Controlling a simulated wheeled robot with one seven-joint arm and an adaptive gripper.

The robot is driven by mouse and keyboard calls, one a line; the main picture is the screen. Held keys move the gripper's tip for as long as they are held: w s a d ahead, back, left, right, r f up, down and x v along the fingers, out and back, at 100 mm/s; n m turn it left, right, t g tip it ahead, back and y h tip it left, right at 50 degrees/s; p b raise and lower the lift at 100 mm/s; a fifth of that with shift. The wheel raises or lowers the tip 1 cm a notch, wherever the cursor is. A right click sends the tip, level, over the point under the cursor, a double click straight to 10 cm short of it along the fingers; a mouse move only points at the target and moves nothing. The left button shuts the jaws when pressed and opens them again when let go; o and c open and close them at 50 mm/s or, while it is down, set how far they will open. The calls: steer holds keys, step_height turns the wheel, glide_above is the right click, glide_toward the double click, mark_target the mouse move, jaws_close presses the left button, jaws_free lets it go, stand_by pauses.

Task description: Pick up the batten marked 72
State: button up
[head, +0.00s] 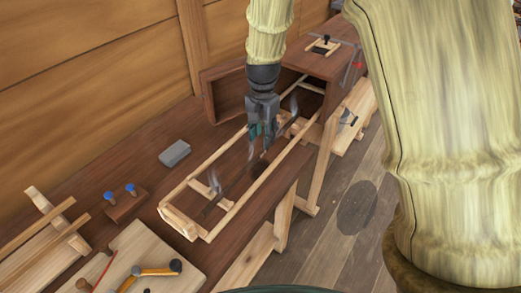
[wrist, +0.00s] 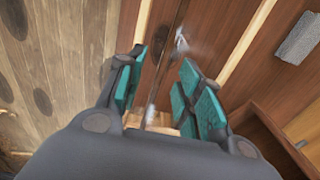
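My gripper (head: 258,156) points down into a long, open pale wood frame (head: 255,190) on the bench. In the wrist view my gripper (wrist: 158,78) has its teal-padded fingers apart. A thin dark strip (wrist: 168,50) runs lengthwise between the fingers, with no visible grip on it. The same strip (head: 228,188) lies inside the frame in the head view, with pale grey wisps near both ends. It may be a batten, but no number 72 can be read in either view. Part of the strip is hidden behind my gripper in the head view.
Light wood strips (head: 40,226) lie across supports at the left. A grey block (head: 174,153) and a small block with blue knobs (head: 124,203) sit on the bench. A dark wooden box (head: 225,90) stands behind the frame. Open floor (head: 310,255) is at the right.

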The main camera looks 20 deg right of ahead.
mark_target(262, 151)
steer(key=f, duration=0.1)
steer(key=w+f, duration=0.1)
steer(key=f, duration=0.1)
steer(key=shift+w+d, duration=0.15)
steer(key=shift+w, duration=0.1)
steer(key=f+p, duration=0.1)
steer(key=f, duration=0.1)
steer(key=f+p, duration=0.1)
steer(key=shift+w+f+p, duration=0.2)
steer(key=shift+f+p, duration=0.15)
steer(key=shift+f, duration=0.05)
steer(key=shift+s+f, duration=0.15)
steer(key=shift+f, duration=0.55)
steer(key=shift+c, duration=0.4)
jaws_close()
